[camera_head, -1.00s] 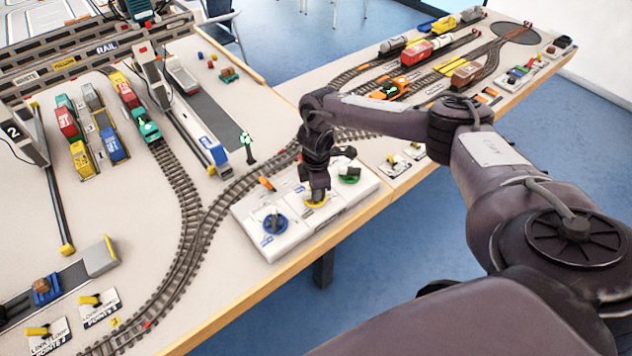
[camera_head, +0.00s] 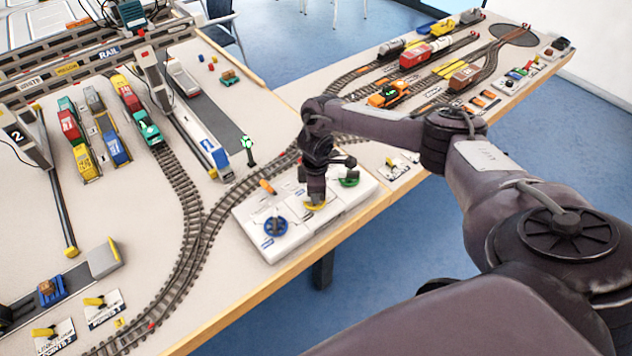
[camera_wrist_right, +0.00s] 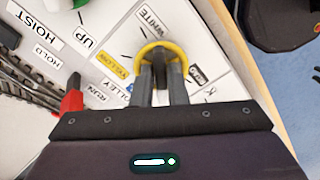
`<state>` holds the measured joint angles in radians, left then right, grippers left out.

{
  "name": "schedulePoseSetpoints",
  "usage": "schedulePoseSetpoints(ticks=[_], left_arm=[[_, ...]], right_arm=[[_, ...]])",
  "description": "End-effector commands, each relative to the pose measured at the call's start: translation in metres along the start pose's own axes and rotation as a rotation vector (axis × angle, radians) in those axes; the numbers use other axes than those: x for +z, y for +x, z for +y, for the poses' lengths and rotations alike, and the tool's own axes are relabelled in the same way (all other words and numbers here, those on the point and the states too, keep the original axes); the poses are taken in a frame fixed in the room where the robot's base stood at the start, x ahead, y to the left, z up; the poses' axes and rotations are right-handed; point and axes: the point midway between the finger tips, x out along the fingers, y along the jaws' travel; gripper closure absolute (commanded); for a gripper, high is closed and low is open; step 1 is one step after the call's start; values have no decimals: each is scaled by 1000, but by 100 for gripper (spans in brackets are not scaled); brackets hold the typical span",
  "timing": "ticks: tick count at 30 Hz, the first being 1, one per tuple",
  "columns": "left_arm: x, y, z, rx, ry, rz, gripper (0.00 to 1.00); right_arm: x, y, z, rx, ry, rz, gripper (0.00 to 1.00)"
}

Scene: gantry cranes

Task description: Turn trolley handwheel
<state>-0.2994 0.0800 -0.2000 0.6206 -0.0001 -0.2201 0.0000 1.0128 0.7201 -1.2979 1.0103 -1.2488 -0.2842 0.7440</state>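The trolley handwheel is a yellow ring (camera_wrist_right: 166,50) with a dark grip bar across its middle, on a white control panel (camera_head: 290,241). In the head view only a bit of its yellow rim (camera_head: 315,206) shows under my right gripper (camera_head: 314,196). In the right wrist view my right gripper (camera_wrist_right: 161,72) points down into the ring, its two grey fingers closed on either side of the dark bar. Labels WHITE, YELLOW and TROLLEY lie around the wheel. My left gripper is not in view.
A blue handwheel (camera_head: 275,227) and a green one (camera_head: 348,180) flank the yellow one. A red-orange lever (camera_wrist_right: 73,101) stands close by on the panel. Curved track (camera_head: 200,235) runs left of the panel, and a green signal (camera_head: 248,147) stands behind it.

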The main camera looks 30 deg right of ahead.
Motion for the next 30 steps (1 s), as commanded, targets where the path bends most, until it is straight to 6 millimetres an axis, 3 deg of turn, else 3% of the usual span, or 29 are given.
schedulePoseSetpoints(ticks=[1, 4, 14, 25, 30], left_arm=[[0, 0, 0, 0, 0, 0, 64], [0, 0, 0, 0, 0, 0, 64], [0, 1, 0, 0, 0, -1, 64], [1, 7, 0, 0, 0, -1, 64], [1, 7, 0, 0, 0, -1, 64]], right_arm=[[-1, -2, 1, 3, 0, 2, 80], [0, -1, 1, 1, 0, 2, 67], [0, -3, 0, 0, -1, 1, 67], [-1, -61, 1, 3, -3, 2, 67], [0, -76, 1, 1, -1, 1, 67]])
